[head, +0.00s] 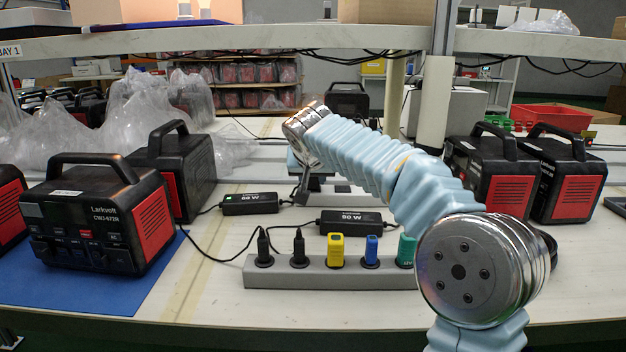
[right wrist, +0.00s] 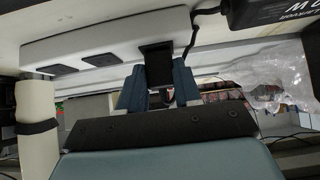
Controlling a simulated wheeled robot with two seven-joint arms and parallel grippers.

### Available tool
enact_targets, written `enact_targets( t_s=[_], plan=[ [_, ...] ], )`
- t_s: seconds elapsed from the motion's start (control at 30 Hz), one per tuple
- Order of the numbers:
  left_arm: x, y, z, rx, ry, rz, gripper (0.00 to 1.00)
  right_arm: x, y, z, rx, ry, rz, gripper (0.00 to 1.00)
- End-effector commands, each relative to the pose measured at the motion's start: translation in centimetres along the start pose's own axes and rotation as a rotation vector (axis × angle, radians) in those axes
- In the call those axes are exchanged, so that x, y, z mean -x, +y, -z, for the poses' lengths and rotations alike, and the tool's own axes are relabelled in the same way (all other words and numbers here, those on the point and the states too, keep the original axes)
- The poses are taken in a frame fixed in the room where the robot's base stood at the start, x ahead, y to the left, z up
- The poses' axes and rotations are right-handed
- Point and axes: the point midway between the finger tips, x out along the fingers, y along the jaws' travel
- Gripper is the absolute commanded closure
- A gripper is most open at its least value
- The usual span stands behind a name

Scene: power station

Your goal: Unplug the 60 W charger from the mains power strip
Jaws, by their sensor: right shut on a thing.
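My right gripper (head: 303,190) reaches over to a pale power strip (head: 345,197) behind the front strip; the arm partly hides it. In the right wrist view, the blue fingers (right wrist: 158,90) are shut on a black plug (right wrist: 156,62) in line with the strip's two empty sockets (right wrist: 80,64). I cannot tell whether the plug is fully seated. A black cord runs from beside it to a charger (right wrist: 268,12). In the head view, two black chargers lie on the bench, one at the left (head: 250,203) and one nearer the middle (head: 350,222); their small wattage labels are hard to read.
A grey front strip (head: 310,277) holds several plugs: black, yellow, blue and green. Black-red power stations stand left (head: 95,215) on a blue mat (head: 60,285) and at right (head: 490,175). Clear plastic bags (head: 140,110) lie behind. A post (head: 437,100) and overhead shelf limit room.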

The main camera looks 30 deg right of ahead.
Motion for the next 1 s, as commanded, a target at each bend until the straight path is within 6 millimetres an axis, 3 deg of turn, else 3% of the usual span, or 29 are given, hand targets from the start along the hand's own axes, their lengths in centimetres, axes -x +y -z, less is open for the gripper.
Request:
enact_targets(
  t_s=[0.43,1.0],
  plan=[
    [0.3,0.1,0.0,0.000,0.000,0.000,0.57,0.4,0.0,0.5,-0.001,0.004,0.002,1.00],
    [2.4,0.9,0.1,0.000,0.000,0.000,0.57,2.2,0.0,2.3,0.000,0.004,0.001,1.00]
  ],
)
